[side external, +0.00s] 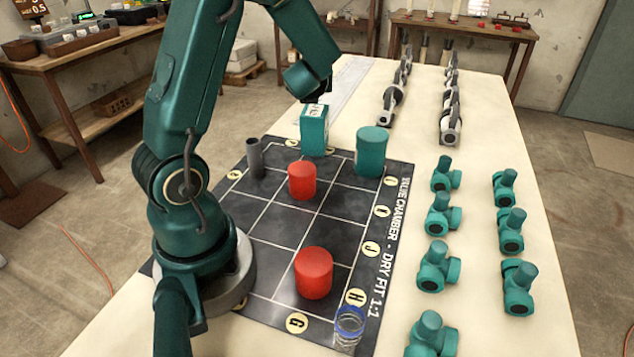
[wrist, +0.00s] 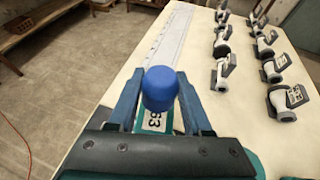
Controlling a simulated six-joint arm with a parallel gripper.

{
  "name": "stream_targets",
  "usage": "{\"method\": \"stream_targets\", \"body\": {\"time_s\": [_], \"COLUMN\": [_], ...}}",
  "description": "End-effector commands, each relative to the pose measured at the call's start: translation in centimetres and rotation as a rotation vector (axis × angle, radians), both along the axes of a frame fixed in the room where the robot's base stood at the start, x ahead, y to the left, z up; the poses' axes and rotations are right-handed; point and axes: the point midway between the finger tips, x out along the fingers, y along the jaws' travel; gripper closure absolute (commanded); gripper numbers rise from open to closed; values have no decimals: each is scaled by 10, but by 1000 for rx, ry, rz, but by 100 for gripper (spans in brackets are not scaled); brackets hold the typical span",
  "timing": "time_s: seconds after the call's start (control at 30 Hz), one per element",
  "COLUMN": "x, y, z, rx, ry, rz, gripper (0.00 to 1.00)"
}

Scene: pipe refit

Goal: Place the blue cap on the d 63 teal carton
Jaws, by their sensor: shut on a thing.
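The blue cap (wrist: 160,89) is held between the two fingers of my gripper (wrist: 159,84), with its rounded top facing the camera. The teal carton (wrist: 154,122) is partly visible behind and below the cap, with a white label reading 63. In the side external view the carton (side external: 314,134) stands upright at the far edge of the dark mat. My gripper (side external: 309,88) is just above its top there, and the cap cannot be made out. Whether the cap touches the carton I cannot tell.
The dark gridded mat (side external: 272,237) carries two red cylinders (side external: 302,181) (side external: 314,272), a teal cylinder (side external: 371,152), a grey tube (side external: 255,157) and a clear blue-rimmed cylinder (side external: 349,328). Several teal fittings (side external: 437,266) and grey-white valves (side external: 450,118) stand to the right.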

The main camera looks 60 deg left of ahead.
Motion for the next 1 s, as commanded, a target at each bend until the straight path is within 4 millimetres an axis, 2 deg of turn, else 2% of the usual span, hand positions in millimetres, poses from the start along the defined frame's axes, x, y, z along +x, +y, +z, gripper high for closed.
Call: {"method": "stream_targets", "body": {"time_s": [0.13, 0.3, 0.73, 0.77, 0.8, 0.83, 1.0], "x": [-1, 0, 0, 0, 0, 0, 0], "y": [-1, -1, 0, 0, 0, 0, 0], "z": [-21, -36, -40, -41, -40, -40, -40], "rx": [-2, -1, -1, -1, 0, 0, -1], "ry": [10, 6, 3, 3, 1, 2, 1], "rz": [-4, -3, -2, -2, -3, -2, -1], "gripper": [100, 100, 100, 47, 31, 21, 21]}}
